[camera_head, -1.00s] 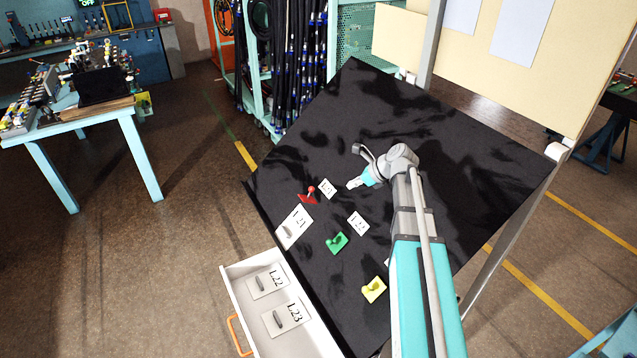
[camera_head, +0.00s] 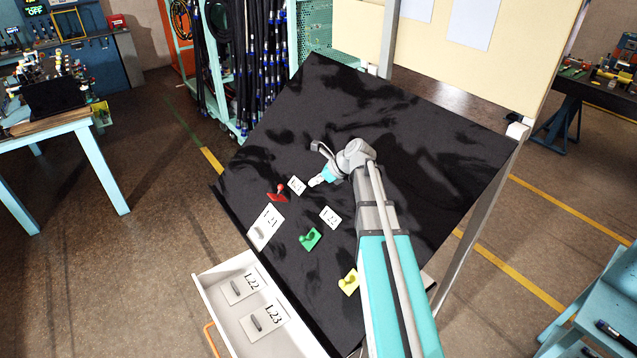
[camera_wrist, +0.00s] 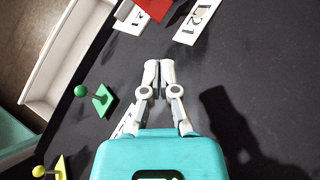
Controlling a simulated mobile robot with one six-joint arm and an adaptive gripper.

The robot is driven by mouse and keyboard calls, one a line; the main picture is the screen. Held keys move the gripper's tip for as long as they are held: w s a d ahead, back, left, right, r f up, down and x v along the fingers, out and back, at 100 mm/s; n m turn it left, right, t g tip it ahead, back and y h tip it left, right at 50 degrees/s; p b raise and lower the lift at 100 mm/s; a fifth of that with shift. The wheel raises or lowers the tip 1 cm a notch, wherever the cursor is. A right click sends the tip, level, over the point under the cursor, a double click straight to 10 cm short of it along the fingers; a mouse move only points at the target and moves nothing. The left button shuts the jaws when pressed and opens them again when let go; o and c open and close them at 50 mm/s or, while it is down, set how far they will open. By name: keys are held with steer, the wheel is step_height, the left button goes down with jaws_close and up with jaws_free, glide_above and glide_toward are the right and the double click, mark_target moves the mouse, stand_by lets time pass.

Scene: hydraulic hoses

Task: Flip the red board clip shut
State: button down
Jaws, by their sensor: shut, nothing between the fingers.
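The red board clip (camera_head: 277,196) sits on the sloping black board (camera_head: 400,130), towards its left edge. Its ball-ended lever shows at the upper right of its plate; I cannot tell its exact angle. In the wrist view only part of the red clip (camera_wrist: 155,7) shows, cut off by the top edge. My gripper (camera_head: 314,183) is to the right of the clip, with a small L21 card (camera_head: 296,185) between them. In the wrist view my gripper (camera_wrist: 158,65) has its fingertips together, empty, apart from the clip.
A green clip (camera_head: 310,239) and a yellow clip (camera_head: 349,282) sit lower on the board. A larger L21 plate (camera_head: 265,229) and an L22 card (camera_head: 330,217) lie near them. An open white drawer (camera_head: 200,292) juts out below the left edge. The upper board is clear.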

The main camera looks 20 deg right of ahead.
mark_target(278, 195)
steer(key=b+x, duration=0.4)
steer(key=x, duration=0.2)
steer(key=shift+w+a+f, duration=0.15)
steer(key=shift+f, duration=0.2)
steer(key=shift+w+a+r, duration=0.15)
steer(key=shift+w+a, duration=0.75)
steer(key=shift+a, duration=0.25)
steer(key=shift+w+a, duration=0.35)
steer(key=shift+a, duration=0.15)
